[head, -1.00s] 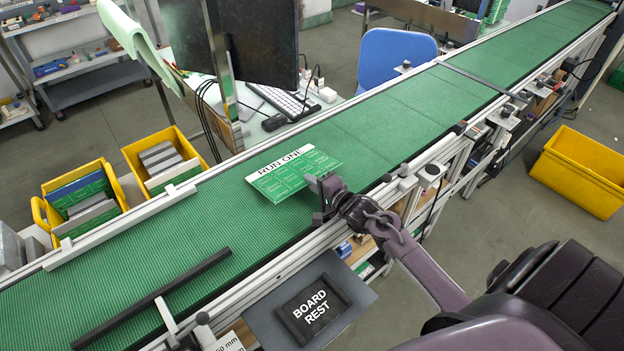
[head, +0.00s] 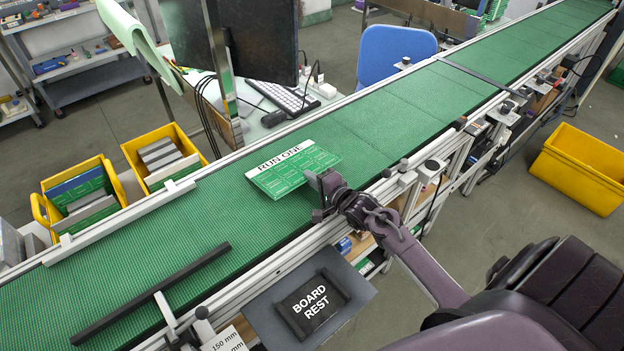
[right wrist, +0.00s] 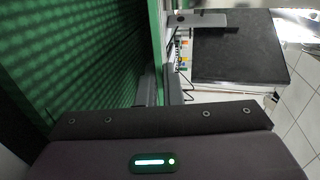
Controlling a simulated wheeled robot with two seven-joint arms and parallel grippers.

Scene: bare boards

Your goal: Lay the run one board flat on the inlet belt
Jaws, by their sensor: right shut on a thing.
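The run one board (head: 293,168) is a green panel with a white strip lettered RUN ONE. In the head view it is over the middle of the inlet belt (head: 375,124), a green textured belt running from lower left to upper right. My right gripper (head: 318,186) is shut on the board's near right edge. I cannot tell whether the board touches the belt or is slightly above it. My left gripper is not in view.
An empty board rest (head: 312,304) is beside the belt's near edge. A black bar (head: 150,292) lies across the belt at lower left. Yellow bins (head: 80,195) with boards stand beyond the far rail. A monitor (head: 262,40) stands behind the belt.

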